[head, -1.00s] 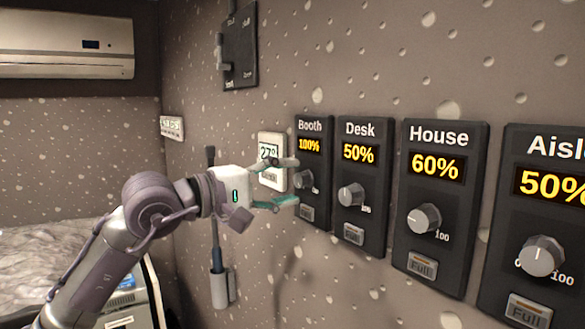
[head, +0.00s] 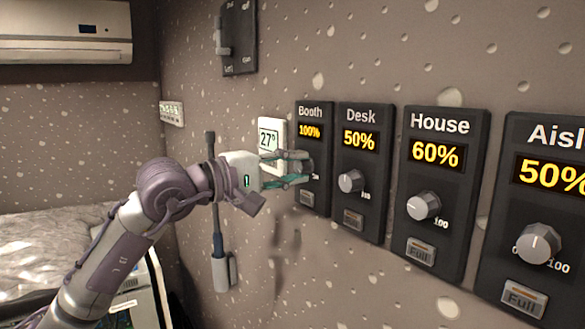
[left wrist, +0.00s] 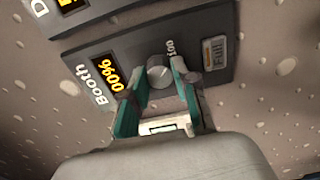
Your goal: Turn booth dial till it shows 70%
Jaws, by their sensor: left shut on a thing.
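The Booth panel (head: 314,190) is on the wall, the leftmost of the row, and its display (head: 309,131) reads 100%. It also shows tilted in the left wrist view (left wrist: 138,61). The booth dial (left wrist: 160,75) is a grey round knob between the fingertips of my left gripper (left wrist: 159,84). In the head view my left gripper (head: 303,169) reaches the panel from the left and hides most of the dial. Its teal fingers are shut on the dial. My right gripper is not in view.
Desk (head: 360,215), House (head: 445,180) and Aisle panels stand to the right, reading 50%, 60% and 50%. A thermostat (head: 268,133) showing 27° is just left of the Booth panel. A dark switch plate (head: 239,40) is above. The Booth Full button (left wrist: 214,52) is beside the dial.

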